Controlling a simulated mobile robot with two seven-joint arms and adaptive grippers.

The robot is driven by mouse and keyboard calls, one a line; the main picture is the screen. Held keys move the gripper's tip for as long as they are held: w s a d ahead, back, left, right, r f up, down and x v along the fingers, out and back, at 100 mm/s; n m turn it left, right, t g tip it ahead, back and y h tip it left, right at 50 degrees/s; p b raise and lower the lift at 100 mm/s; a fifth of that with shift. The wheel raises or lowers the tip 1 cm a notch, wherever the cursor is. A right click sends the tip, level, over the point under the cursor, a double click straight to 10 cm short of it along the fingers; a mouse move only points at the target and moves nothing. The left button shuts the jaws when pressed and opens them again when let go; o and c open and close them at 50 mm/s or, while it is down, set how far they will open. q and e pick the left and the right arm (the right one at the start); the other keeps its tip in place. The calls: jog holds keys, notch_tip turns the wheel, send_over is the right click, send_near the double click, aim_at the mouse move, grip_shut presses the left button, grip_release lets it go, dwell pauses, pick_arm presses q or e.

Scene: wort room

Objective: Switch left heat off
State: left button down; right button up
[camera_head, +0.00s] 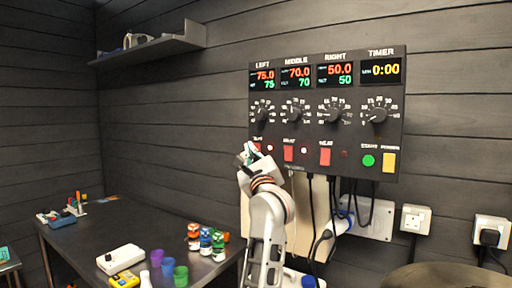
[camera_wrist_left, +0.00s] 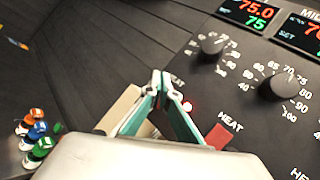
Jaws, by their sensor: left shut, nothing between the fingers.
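The black control panel (camera_head: 395,130) hangs on the wall, with LEFT, MIDDLE, RIGHT and TIMER sections. The left display (camera_head: 263,78) reads 75.0 over 75. My left gripper (camera_head: 249,150) is at the panel's lower left, over the left heat switch, with its fingertips together and empty. The switch is mostly hidden behind the fingers; I cannot tell its position or whether they touch it. The left heat lamp (camera_head: 269,148) beside it glows; it also shows in the left wrist view (camera_wrist_left: 187,106). In that view the shut fingertips (camera_wrist_left: 162,82) point at the panel.
The right red switch (camera_head: 325,156) has a dark lamp. Cables (camera_head: 311,210) hang below the panel. A dark table (camera_head: 180,236) with small bottles and cups stands lower left.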

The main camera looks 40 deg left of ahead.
pick_arm(q)
jog(key=shift+w, duration=0.15)
dwell(0.7)
jog(key=shift+w, duration=0.3)
jog(key=shift+w+a+r+b, duration=0.1)
jog(key=shift+w+b, duration=0.2)
jog(key=shift+b, duration=0.1)
dwell(0.6)
jog(key=shift+s, duration=0.15)
jog(key=shift+s, duration=0.6)
jog(key=s, duration=0.3)
jog(key=s+p, duration=0.1)
jog(key=s, duration=0.1)
jog(key=shift+d+f, duration=0.4)
dwell(0.4)
